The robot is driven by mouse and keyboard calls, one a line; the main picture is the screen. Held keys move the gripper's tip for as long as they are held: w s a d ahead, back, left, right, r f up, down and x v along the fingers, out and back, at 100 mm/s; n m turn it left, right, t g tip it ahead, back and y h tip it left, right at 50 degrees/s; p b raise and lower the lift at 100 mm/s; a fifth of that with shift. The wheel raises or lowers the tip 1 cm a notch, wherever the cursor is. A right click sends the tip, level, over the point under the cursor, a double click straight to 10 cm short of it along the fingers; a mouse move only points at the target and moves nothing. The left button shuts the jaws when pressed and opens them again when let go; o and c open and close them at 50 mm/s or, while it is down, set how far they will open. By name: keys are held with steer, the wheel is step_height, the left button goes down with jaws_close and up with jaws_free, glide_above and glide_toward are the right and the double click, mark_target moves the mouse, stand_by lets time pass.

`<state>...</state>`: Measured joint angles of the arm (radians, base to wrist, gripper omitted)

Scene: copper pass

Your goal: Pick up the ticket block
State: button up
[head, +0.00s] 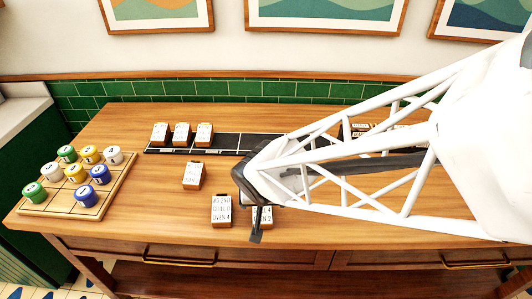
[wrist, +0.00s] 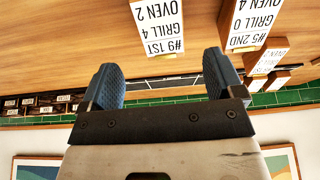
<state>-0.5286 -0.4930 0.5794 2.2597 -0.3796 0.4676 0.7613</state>
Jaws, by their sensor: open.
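Several wooden ticket blocks with white printed labels are on the counter. One labelled "#9 1ST, GRILL 4, OVEN 2" (wrist: 158,38) is ahead of my open gripper (wrist: 160,75) in the wrist view, lined up with the gap between the blue fingertips but not between them. In the head view this block (head: 267,215) is partly hidden by my gripper (head: 256,230). A block labelled "#5 2ND, GRILL 0, OVEN 4" (head: 221,209) stands just left of it; it also shows in the wrist view (wrist: 257,28). Another block (head: 193,175) stands farther back.
A dark rail (head: 226,144) runs along the back with three blocks (head: 181,134) on its left part; my arm covers its right part. A wooden board (head: 60,211) with several coloured, numbered pots is at the left.

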mark_target(267, 222)
steer(key=shift+a+f, duration=0.1)
stand_by(0.3)
steer(key=shift+x, duration=1.25)
steer(key=shift+f, duration=0.1)
steer(key=shift+x, duration=2.55)
steer(key=shift+f, duration=0.25)
steer(key=shift+c, duration=0.4)
steer(key=c, duration=1)
